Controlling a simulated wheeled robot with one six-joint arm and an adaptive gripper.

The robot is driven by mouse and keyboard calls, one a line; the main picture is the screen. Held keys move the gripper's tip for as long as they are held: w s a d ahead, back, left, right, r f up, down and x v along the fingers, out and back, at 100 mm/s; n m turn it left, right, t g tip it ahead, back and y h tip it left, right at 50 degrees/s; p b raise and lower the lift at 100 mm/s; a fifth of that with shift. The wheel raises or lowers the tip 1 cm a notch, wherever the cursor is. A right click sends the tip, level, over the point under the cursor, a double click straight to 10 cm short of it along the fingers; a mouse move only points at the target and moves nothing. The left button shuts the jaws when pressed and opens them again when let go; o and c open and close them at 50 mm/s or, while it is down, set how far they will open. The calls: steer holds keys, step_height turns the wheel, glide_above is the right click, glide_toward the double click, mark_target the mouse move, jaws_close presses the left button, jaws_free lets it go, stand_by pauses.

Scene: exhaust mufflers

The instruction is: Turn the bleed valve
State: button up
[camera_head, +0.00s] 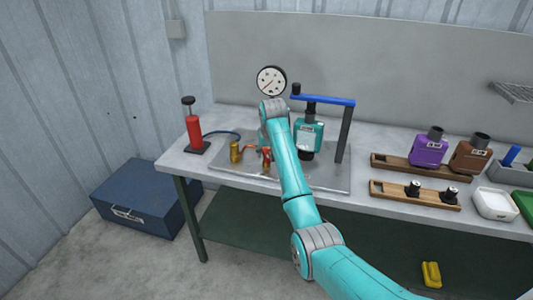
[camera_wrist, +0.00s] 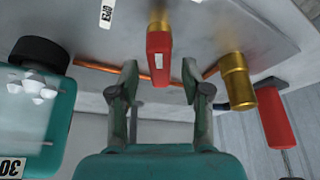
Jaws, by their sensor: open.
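The bleed valve has a red handle (camera_head: 267,155) on a brass body, low on the metal plate. In the wrist view the red handle (camera_wrist: 159,58) points toward me, with its brass stem behind it. My gripper (camera_wrist: 160,78) is open, with one fingertip on each side of the handle's near end. I cannot tell whether the tips touch it; gaps show on both sides. In the head view my arm hides most of the gripper and part of the valve.
A brass cylinder (camera_wrist: 238,80) stands close to the right fingertip, with a copper pipe alongside. The red hand pump (camera_head: 194,130) is at the left. A teal muffler (camera_head: 308,133) sits under a blue-barred clamp (camera_head: 322,100). A gauge (camera_head: 271,80) rises behind.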

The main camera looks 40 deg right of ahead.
steer(key=shift+w+d+f, duration=0.1)
steer(key=shift+w+f, duration=0.05)
steer(key=shift+f, duration=0.3)
jaws_close()
steer(key=shift+n, duration=0.4)
steer(key=n+y, duration=0.1)
steer(key=n, duration=0.1)
steer(key=n+y, duration=0.1)
steer(key=n, duration=0.2)
steer(key=shift+d+n+t, duration=0.15)
steer(key=shift+n+t, duration=0.15)
steer(key=n+y, duration=0.1)
steer(key=n, duration=0.2)
steer(key=n+g+y, duration=0.1)
steer(key=n, duration=0.1)
steer(key=shift+n+y, duration=0.3)
steer(key=shift+n, duration=0.1)
